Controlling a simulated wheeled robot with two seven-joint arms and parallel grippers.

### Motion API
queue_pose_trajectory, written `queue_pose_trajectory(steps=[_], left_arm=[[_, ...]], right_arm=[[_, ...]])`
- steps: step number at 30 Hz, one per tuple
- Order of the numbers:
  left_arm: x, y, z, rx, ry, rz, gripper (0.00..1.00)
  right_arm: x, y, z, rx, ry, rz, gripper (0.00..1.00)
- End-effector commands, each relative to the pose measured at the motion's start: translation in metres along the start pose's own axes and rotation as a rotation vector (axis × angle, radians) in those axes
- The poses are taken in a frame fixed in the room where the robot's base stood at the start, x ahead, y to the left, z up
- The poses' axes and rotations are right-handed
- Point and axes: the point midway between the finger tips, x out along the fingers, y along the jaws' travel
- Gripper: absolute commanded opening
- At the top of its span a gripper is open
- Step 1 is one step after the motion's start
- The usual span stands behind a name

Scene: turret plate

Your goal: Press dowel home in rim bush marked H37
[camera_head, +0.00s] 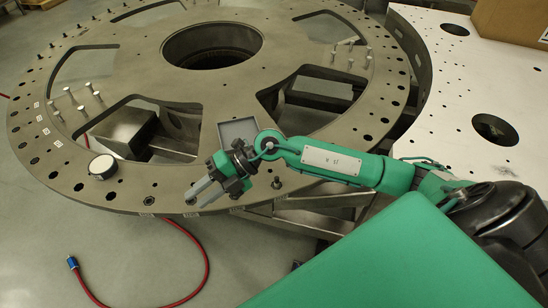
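The turret plate (195,107) is a large flat grey ring with spokes and a round hub opening. Rows of holes run around its rim, with small white labels (51,133) beside several at the left; I cannot read H37 on any. My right gripper (195,193) reaches in from the right, low over the near rim. Its two pale fingers point left and down, close to the rim holes. From this angle I cannot tell whether they are apart or hold a dowel. The rim under the fingertips is partly hidden. My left gripper is not in view.
A white-topped round piece (102,166) sits on the rim left of the gripper. Several upright pins (82,108) stand on the plate. A shallow grey tray (238,130) lies behind my wrist. A red hose (206,262) lies on the floor. A pale perforated plate (460,85) is at right.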

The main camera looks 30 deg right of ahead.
Motion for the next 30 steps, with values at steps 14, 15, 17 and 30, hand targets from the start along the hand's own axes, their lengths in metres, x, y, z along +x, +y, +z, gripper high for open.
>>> queue_pose_trajectory(steps=[14, 15, 17, 30], left_arm=[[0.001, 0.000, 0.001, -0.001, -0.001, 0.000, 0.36], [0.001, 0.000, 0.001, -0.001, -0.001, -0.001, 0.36], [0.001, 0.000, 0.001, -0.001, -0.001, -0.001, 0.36], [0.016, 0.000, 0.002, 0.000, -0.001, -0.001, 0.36]], right_arm=[[-0.173, -0.122, 0.070, 0.057, -0.218, -1.044, 0.29], [-0.181, -0.124, 0.072, 0.066, -0.232, -1.075, 0.29], [-0.188, -0.126, 0.073, 0.076, -0.245, -1.105, 0.29], [-0.180, -0.151, 0.077, 0.080, -0.249, -1.118, 0.29]])
